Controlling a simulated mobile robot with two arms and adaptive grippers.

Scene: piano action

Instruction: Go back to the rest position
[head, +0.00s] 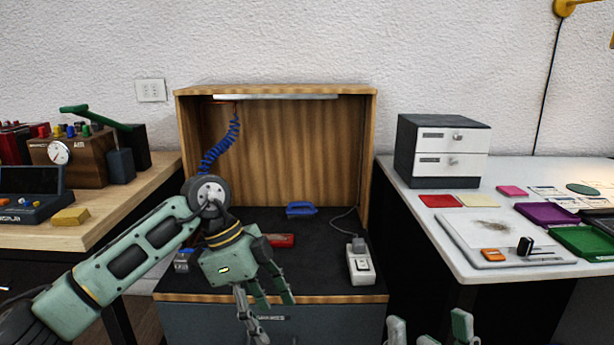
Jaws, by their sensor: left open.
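My left arm comes in from the left, and its green and grey gripper (268,318) hangs pointing down in front of the wooden cabinet's front edge. Its fingers are apart with nothing between them. My right gripper (430,335) shows only as a few fingertips at the bottom edge, right of centre. These tips stand apart, with nothing seen between them; the rest of it is out of the picture.
The open wooden cabinet (185,130) holds a blue-handled item (301,209), a red item (281,240) partly behind my gripper, and a white power strip (361,268). A wooden table (115,207) stands left. A white table (425,205) with drawers (445,152) and coloured trays stands right.

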